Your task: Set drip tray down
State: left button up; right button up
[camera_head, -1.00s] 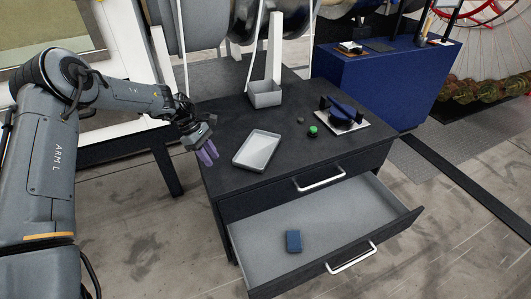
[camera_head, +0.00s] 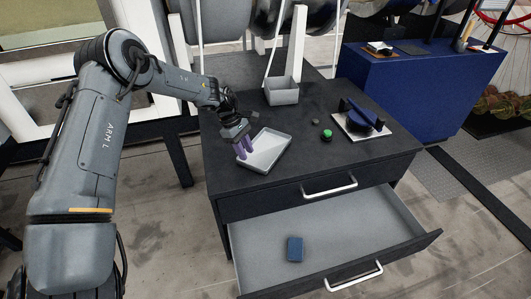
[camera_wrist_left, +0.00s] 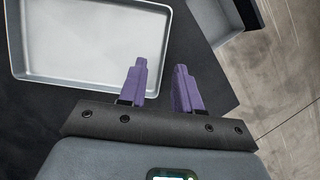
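The drip tray (camera_head: 277,147) is a shallow light-grey rectangular tray lying flat on the dark top of the drawer cabinet (camera_head: 225,178). In the left wrist view the tray (camera_wrist_left: 95,83) fills the upper left, just beyond the fingers. My left gripper (camera_head: 243,150) has purple fingers and is at the tray's left edge in the head view, seemingly above it. I cannot tell whether a finger touches the tray rim. My right gripper is not in view.
The lower drawer (camera_head: 340,225) stands open with a blue block (camera_head: 295,249) inside. A grey bin (camera_head: 282,92) stands at the back of the cabinet top. A green-topped knob (camera_head: 327,134) and a dark blue device on a white plate (camera_head: 362,120) are to the right.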

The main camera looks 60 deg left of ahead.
aim_at(250, 165)
pick_arm(q)
jog(key=x, duration=0.1)
jog(key=b+x, duration=0.2)
jog(key=x, duration=0.1)
jog(key=shift+s+d+f, duration=0.1)
jog(key=shift+s+f, duration=0.05)
jog(key=shift+s, duration=0.2)
jog(key=shift+w+d+f, duration=0.15)
jog(key=shift+d+f, duration=0.05)
jog(key=shift+f, duration=0.1)
grip_shut()
jog(key=shift+r, duration=0.1)
